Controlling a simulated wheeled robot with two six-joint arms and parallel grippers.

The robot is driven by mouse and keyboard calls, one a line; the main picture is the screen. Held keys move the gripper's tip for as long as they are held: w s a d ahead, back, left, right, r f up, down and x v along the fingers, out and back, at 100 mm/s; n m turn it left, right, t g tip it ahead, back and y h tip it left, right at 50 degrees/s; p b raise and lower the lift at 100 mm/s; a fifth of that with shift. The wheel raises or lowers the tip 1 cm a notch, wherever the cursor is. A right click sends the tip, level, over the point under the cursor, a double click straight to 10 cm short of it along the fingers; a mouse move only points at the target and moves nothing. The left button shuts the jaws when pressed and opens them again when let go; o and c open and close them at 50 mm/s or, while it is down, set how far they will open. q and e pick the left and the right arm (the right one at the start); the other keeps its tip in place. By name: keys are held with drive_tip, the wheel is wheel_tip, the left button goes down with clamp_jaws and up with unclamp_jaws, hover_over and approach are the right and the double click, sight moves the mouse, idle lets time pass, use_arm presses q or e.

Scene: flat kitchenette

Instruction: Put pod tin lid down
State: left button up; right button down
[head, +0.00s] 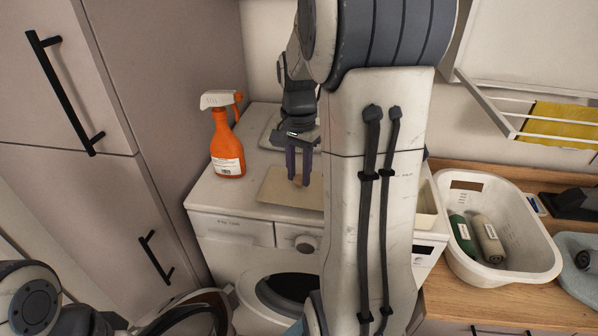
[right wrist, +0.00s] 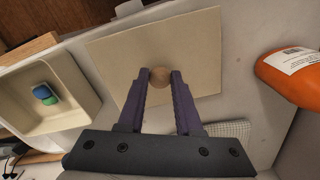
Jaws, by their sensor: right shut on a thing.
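The pod tin lid is a flat beige square panel (head: 275,188) over the top of the white washing machine (head: 225,205). In the right wrist view the lid (right wrist: 195,50) has a small round wooden knob (right wrist: 160,77). My right gripper (head: 298,182) points down and is shut on this knob, with its purple fingers on either side. I cannot tell whether the lid touches the machine top. The open cream pod tin (right wrist: 75,75) holds a blue and green pod (right wrist: 45,94). My arm partly hides the tin (head: 427,205) in the head view. My left gripper is not in view.
An orange spray bottle (head: 227,150) stands at the left back of the machine top, near the lid. A tall cabinet (head: 180,70) bounds the left side.

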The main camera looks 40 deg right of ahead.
drive_tip(key=shift+f, duration=0.55)
drive_tip(key=shift+f, duration=0.1)
drive_tip(key=c, duration=0.6)
unclamp_jaws()
